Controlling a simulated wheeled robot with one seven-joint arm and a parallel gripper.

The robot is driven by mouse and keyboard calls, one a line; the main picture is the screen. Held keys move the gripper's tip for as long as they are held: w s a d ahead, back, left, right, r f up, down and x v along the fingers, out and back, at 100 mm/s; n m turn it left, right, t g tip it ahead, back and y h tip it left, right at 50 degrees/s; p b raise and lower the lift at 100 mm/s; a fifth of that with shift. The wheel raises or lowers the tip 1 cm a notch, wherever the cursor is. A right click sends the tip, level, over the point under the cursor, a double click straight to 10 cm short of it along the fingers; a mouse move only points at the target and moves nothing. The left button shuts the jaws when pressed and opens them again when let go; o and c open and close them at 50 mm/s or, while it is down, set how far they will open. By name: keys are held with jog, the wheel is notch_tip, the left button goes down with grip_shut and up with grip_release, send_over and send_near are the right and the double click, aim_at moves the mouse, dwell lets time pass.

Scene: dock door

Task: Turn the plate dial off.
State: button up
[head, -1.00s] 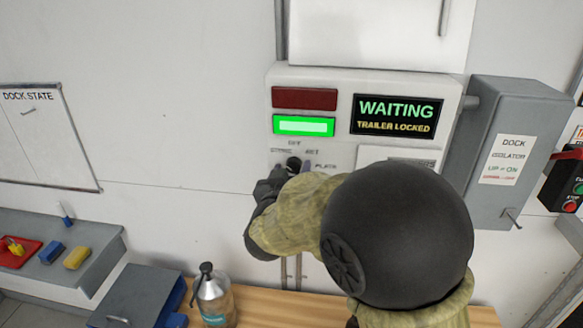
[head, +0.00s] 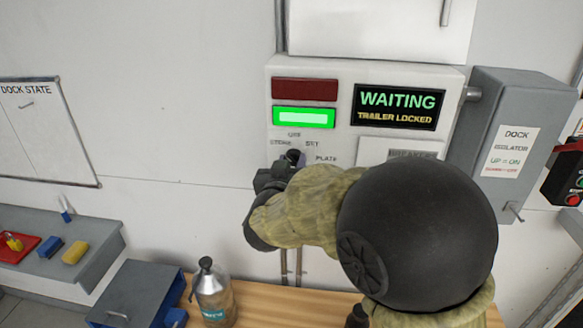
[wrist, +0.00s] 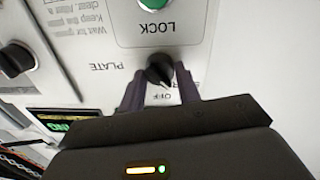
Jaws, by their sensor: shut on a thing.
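The black dial (head: 293,156) is on the pale control panel (head: 350,82), with labels OFF, STORE, SET and PLATE around it. In the wrist view the dial (wrist: 158,70) sits between my two fingers, upside down to the lettering. PLATE is to its left and OFF just below it. The dial's narrow end seems to point down towards OFF, but its exact setting is hard to tell. My gripper (wrist: 160,84) is shut on the dial; in the head view my gripper (head: 280,172) partly hides it.
A green LOCK button (wrist: 165,6) is beside the dial, and another black knob (wrist: 15,58) is further left in the wrist view. The display (head: 398,107) reads WAITING, TRAILER LOCKED. A green lamp (head: 304,117) is lit. A bottle (head: 213,292) stands on the wooden bench (head: 262,300) below.

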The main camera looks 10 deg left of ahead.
jog(key=m+b, duration=0.4)
jog(key=b, duration=0.1)
jog(key=shift+d+f+m, duration=0.1)
jog(key=shift+f+m, duration=0.05)
jog(key=shift+m, duration=0.25)
jog(key=shift+m+y+b, duration=0.4)
jog(key=shift+m+b, duration=0.95)
jog(key=shift+m, duration=0.25)
jog(key=shift+r, duration=0.2)
jog(key=o, duration=1)
jog(key=s+b, duration=0.1)
jog(key=s, duration=0.4)
jog(key=s+b, duration=0.1)
jog(key=s, duration=0.5)
jog(key=s+r+b, duration=0.1)
jog(key=s, duration=0.5)
jog(key=shift+s+d+b, duration=0.15)
jog(key=shift+s+b, duration=0.05)
jog(key=shift+b, duration=0.2)
